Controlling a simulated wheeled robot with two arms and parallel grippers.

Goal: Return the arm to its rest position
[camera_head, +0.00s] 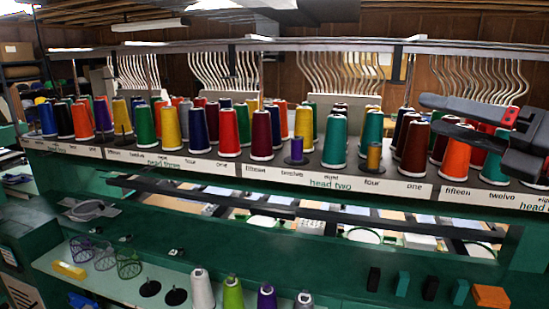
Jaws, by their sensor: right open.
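My right gripper (427,113) is at the upper right, its dark fingers pointing left and spread apart with no thing held between them. It is in front of the right part of the thread rack (407,188), near the tops of a dark brown cone (413,149) and an orange cone (455,160). I cannot tell whether it touches any cone. Part of the cones behind it is hidden by the fingers and wrist. My left gripper is not in view.
Colored thread cones stand along the labelled rack. A small purple spool (297,150) and a gold spool (374,156) stand at its front edge. On the lower green shelf are wire baskets (129,264), a white cone (202,289), a lime cone (233,294) and small blocks (402,284).

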